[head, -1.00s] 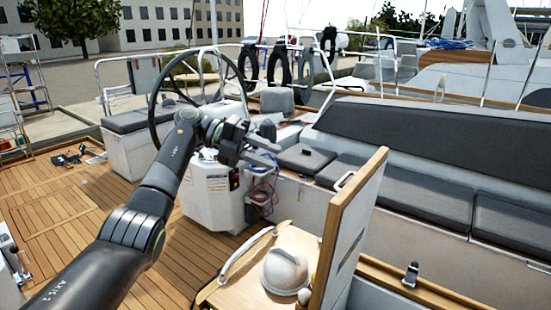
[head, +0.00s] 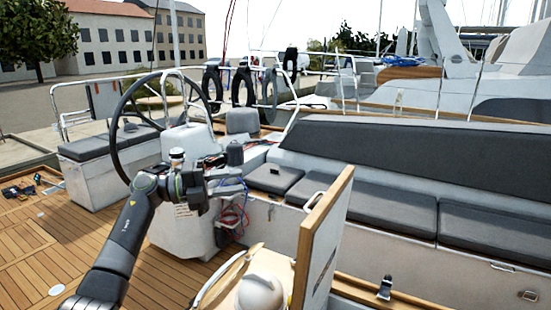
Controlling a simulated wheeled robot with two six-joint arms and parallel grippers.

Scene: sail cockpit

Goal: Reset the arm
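My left arm comes in from the lower left in the head view. Its gripper (head: 232,184) points right, in front of the white steering pedestal (head: 182,222) and left of the seat cushions. Its two fingers look apart, with nothing seen between them. My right arm and gripper are not in view.
An open locker lid (head: 322,240) stands upright at the lower middle, beside a white domed object (head: 260,291). The steering wheel (head: 118,135) is behind my arm. Grey cushions (head: 390,210) line the bench at right. Wooden deck (head: 30,240) is mostly clear at left.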

